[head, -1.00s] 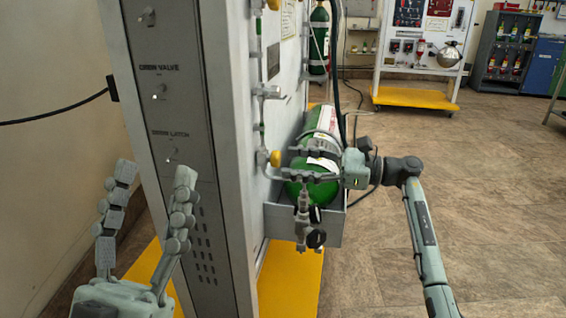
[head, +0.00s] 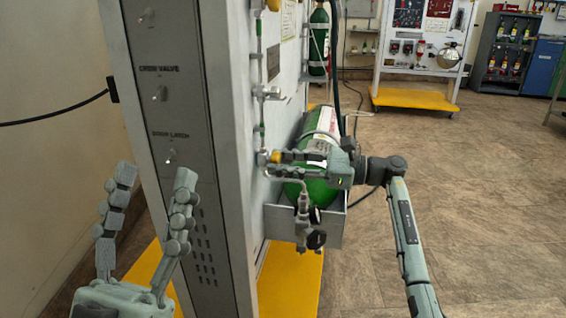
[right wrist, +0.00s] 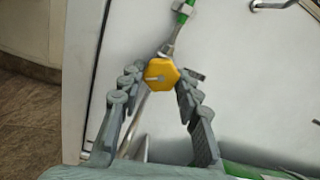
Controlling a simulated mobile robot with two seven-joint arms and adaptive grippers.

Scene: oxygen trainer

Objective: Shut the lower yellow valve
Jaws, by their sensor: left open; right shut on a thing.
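In the right wrist view the yellow knob (right wrist: 161,74) is many-sided with a pale slot mark and sits between the fingertips. My right gripper (head: 280,156) reaches in from the right and is shut on this knob, with a finger on each side (right wrist: 158,80). My left gripper (head: 152,180) is open and empty in front of the grey column at left, apart from it. An upper yellow valve (head: 273,5) shows at the top edge.
A green cylinder (head: 318,188) lies in a grey tray (head: 330,232) just below my right gripper. A regulator (head: 304,212) hangs before it. Thin pipes run along the panel. A yellow base (head: 290,285) lies below. The floor at right is clear.

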